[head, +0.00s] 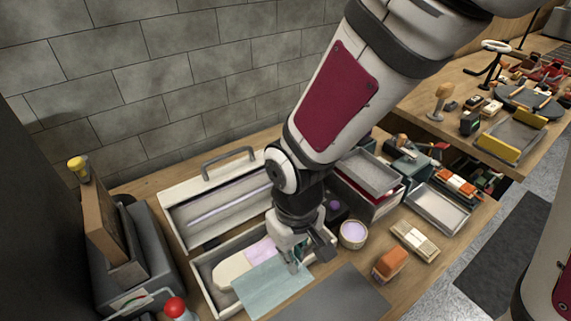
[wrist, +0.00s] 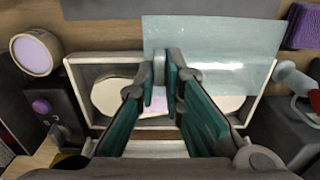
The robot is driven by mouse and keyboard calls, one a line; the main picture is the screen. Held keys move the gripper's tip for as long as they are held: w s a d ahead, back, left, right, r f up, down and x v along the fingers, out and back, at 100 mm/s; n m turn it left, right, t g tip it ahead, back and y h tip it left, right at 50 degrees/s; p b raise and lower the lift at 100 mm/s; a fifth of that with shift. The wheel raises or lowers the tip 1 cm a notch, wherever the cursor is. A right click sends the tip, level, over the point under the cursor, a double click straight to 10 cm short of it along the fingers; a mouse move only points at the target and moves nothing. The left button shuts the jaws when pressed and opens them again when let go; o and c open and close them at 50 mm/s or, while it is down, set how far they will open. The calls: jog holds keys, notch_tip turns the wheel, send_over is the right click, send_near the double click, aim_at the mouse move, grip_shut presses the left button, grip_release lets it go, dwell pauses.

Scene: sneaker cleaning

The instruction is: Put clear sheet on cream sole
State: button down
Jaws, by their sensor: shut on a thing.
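My gripper (head: 293,263) is shut on the edge of the clear sheet (head: 270,288), a pale bluish see-through rectangle. In the wrist view my gripper (wrist: 167,68) pinches the sheet (wrist: 215,45) near its lower left part. The cream sole (head: 232,268) lies in an open pale box (head: 203,293), with a pinkish-lavender patch on its middle. The sheet is above the box and covers part of the sole in the head view. The sole also shows in the wrist view (wrist: 110,97), partly hidden by my fingers. I cannot tell whether sheet and sole touch.
The box's raised lid (head: 215,207) stands behind it. A round lavender-filled jar (head: 353,234), an orange block (head: 390,264) and a brush (head: 414,240) lie to the right. A dark mat (head: 345,297) is in front. A grey machine with a red knob (head: 174,306) stands left.

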jog(key=w, duration=0.6)
jog(key=w+a+f, duration=0.1)
jog(key=w, duration=0.2)
jog(key=shift+w, duration=0.4)
jog(key=shift+f, duration=1.7)
jog(key=shift+f, duration=0.15)
jog(key=c, duration=1.8)
grip_release()
jog(key=shift+c, duration=0.2)
jog(key=shift+o, duration=0.7)
notch_tip(320, 180, up, 12)
jog(key=shift+r, duration=0.25)
